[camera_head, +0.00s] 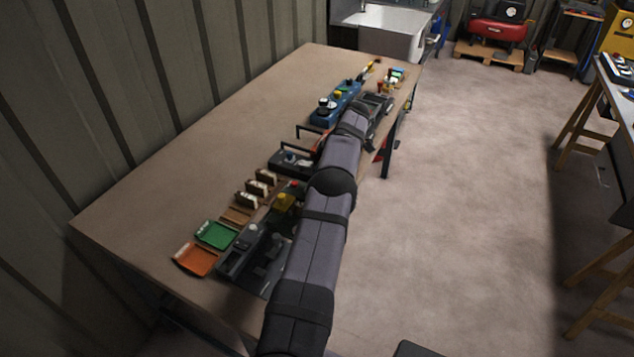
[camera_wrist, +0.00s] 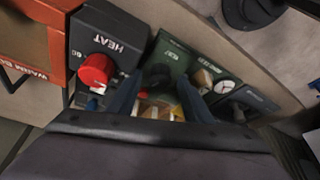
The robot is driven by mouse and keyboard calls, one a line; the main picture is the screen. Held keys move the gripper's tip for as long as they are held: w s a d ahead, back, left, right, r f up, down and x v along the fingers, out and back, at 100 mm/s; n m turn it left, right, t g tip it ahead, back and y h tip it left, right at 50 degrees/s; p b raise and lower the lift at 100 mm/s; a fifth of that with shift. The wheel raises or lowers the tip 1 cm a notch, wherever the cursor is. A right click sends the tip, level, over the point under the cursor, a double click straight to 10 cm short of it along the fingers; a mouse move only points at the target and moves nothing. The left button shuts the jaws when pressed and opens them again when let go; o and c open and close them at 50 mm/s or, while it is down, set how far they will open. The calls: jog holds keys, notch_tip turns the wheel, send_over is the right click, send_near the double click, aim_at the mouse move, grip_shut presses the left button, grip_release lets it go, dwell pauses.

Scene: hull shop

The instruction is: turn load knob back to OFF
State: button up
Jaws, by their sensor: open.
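In the wrist view, a dark round knob (camera_wrist: 158,75) sits on a green panel (camera_wrist: 178,54). The small white lettering on the panel is too blurred to read, so I cannot tell whether this is the load knob or where it points. My gripper (camera_wrist: 158,96) is open, with its two dark fingers apart on either side of the line to this knob. I cannot tell whether they touch it. In the head view my arm hides much of the bench front, and no load label is legible.
In the wrist view, a dark box marked HEAT with a red knob (camera_wrist: 96,70) stands left of the green panel, beside an orange box (camera_wrist: 38,42). A white dial (camera_wrist: 222,87) lies to the right. In the head view, the bench's wall side (camera_head: 215,130) is clear.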

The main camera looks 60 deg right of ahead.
jog(key=shift+s+d+r, duration=0.15)
jog(key=shift+s+r, duration=0.05)
jog(key=shift+r, duration=0.3)
jog(key=a+p+v, duration=0.1)
jog(key=p+v, duration=0.4)
jog(key=v, duration=0.1)
jog(key=shift+d, duration=0.4)
jog(key=shift+s, duration=0.1)
